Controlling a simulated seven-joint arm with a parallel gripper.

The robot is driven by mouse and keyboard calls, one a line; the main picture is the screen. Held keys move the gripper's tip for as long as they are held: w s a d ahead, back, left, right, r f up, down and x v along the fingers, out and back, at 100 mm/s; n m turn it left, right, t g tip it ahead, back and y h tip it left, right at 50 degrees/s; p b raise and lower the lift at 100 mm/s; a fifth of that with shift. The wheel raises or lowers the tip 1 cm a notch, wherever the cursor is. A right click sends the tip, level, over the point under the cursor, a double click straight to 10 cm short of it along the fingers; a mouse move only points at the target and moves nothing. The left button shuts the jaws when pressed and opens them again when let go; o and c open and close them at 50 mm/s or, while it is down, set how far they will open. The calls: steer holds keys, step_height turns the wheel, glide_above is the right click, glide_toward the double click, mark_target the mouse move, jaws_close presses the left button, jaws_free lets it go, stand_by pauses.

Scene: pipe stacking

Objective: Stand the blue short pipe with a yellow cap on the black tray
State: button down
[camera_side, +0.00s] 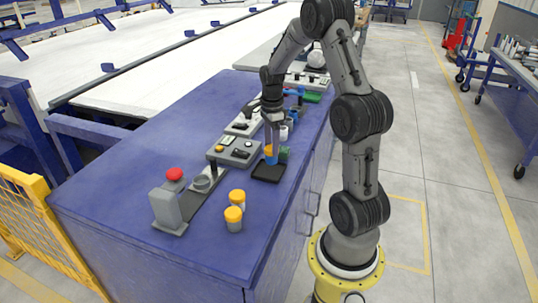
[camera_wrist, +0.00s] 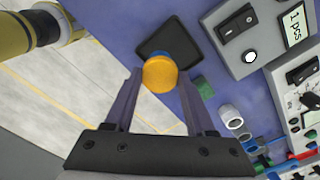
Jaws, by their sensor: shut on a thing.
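The blue short pipe (camera_side: 271,159) with its yellow cap (camera_side: 268,149) stands roughly upright at the black tray (camera_side: 268,173). In the wrist view the round yellow cap (camera_wrist: 160,74) lies between my fingertips, with a sliver of the blue pipe showing past it. The cap overlaps the near edge of the black tray (camera_wrist: 168,33) there. My gripper (camera_side: 272,144) points down and is shut on the capped pipe; it also shows in the wrist view (camera_wrist: 160,78). I cannot tell whether the pipe's lower end touches the tray, as it is hidden in the wrist view.
Two grey pipes with yellow caps (camera_side: 235,208) stand near the table's front. A green block (camera_side: 284,154) and white pipes (camera_side: 284,132) are close to the tray. A control box (camera_side: 234,150) and a station with a red button (camera_side: 174,174) stand left. Blue tabletop is clear at front left.

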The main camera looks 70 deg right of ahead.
mark_target(269, 146)
steer(key=shift+w+d+f, duration=0.35)
steer(key=shift+f, duration=0.25)
steer(key=shift+w+d+f, duration=0.35)
steer(key=shift+f, duration=1.7)
steer(key=shift+f, duration=0.1)
steer(key=shift+c, duration=1.2)
jaws_free()
